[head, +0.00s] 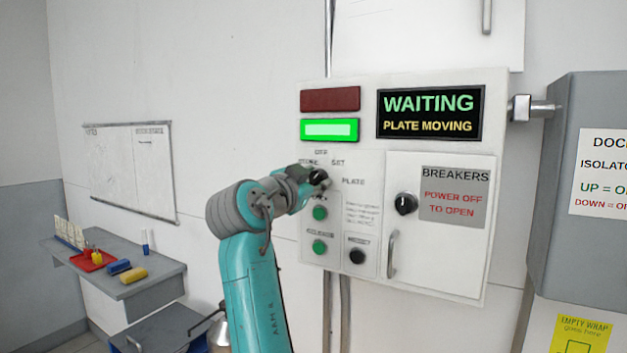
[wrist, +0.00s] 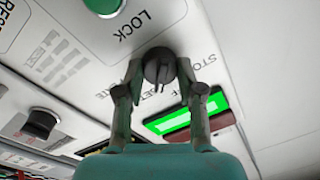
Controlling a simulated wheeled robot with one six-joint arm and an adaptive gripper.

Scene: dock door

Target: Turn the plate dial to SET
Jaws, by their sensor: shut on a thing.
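The plate dial (wrist: 160,62) is a dark grey knob on the white control panel (head: 366,262). My gripper (wrist: 160,75) is shut on it, with one finger on each side of the knob. In the head view my gripper (head: 309,177) reaches the panel and covers most of the dial. Part of the words around the dial shows, with SET (head: 338,162) at the upper right. The fingers hide some of the lettering, and I cannot tell which word the dial points to.
A display (head: 430,112) reads WAITING, PLATE MOVING. A green lamp (head: 329,130) is lit under a dark red one (head: 330,99). The breaker door (head: 455,265) is closed, with a black knob (head: 406,203).

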